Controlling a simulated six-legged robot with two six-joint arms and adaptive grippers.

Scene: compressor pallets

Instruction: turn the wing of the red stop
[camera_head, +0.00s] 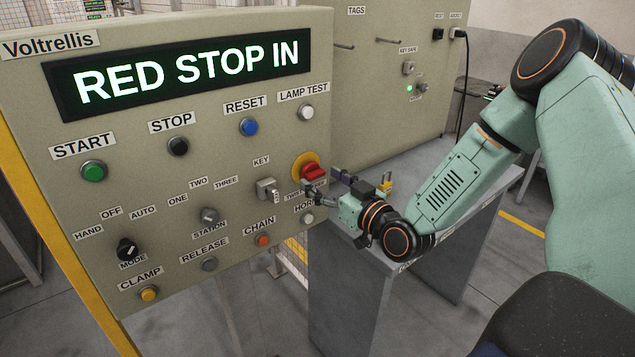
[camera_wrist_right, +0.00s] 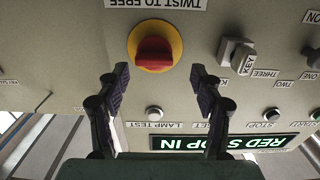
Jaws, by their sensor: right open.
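The red stop (camera_head: 314,172) sits on a yellow disc on the right side of the panel, under the lamp test button. In the right wrist view, which is upside down, its red wing (camera_wrist_right: 154,54) stands out from the yellow disc (camera_wrist_right: 174,34). My right gripper (camera_head: 325,184) is in front of the stop. In the wrist view the right gripper (camera_wrist_right: 160,80) is open and empty, with one finger on each side of the wing's line. The fingers look apart from the wing. My left gripper is not in view.
The display (camera_head: 190,73) reads "RED STOP IN". The key switch (camera_head: 267,188), horn button (camera_head: 307,218) and lamp test button (camera_head: 306,112) are close to the stop. A grey pedestal (camera_head: 345,290) stands below my right wrist. A tag cabinet (camera_head: 385,90) stands behind.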

